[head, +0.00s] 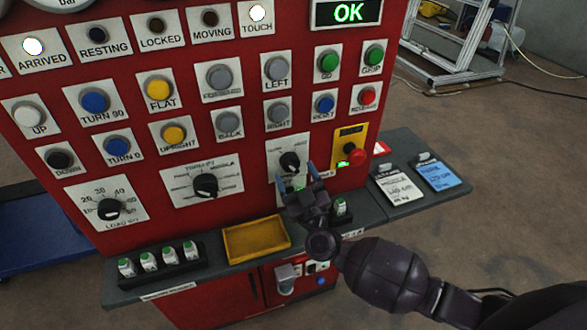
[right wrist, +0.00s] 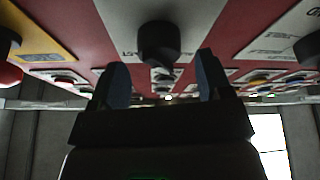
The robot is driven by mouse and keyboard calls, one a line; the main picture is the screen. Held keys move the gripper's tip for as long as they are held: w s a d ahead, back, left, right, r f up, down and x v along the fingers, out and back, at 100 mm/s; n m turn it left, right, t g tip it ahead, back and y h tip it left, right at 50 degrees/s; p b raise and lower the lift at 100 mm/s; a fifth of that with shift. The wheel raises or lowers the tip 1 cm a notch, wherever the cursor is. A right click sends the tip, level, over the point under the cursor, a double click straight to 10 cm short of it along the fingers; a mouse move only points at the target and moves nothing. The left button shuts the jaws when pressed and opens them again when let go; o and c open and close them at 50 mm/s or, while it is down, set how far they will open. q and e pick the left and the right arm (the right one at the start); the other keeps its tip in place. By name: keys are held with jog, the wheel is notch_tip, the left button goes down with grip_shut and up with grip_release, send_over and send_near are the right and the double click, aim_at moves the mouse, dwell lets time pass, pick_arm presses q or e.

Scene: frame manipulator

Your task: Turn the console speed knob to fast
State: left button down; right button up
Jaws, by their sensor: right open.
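The console (head: 240,145) is a red panel with labelled buttons, lamps and black knobs. The knob just above my right gripper is a black rotary knob (head: 290,161) on a white plate, whose label is mostly too small to read or hidden. In the right wrist view this black knob (right wrist: 158,44) is ahead, centred between the two fingers. My right gripper (head: 296,184) is open, its blue fingertips just below the knob and apart from it as far as I can see. It also shows in the right wrist view (right wrist: 160,85). My left gripper is not in view.
Other black knobs are the one on the middle plate (head: 205,185) and the load knob (head: 109,209). A red mushroom button (head: 357,157) on yellow is close right of my gripper. A yellow tray (head: 257,239) sits on the grey ledge below. Two tagged cards lie on the right shelf.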

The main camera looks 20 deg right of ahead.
jog(key=shift+x, duration=0.9)
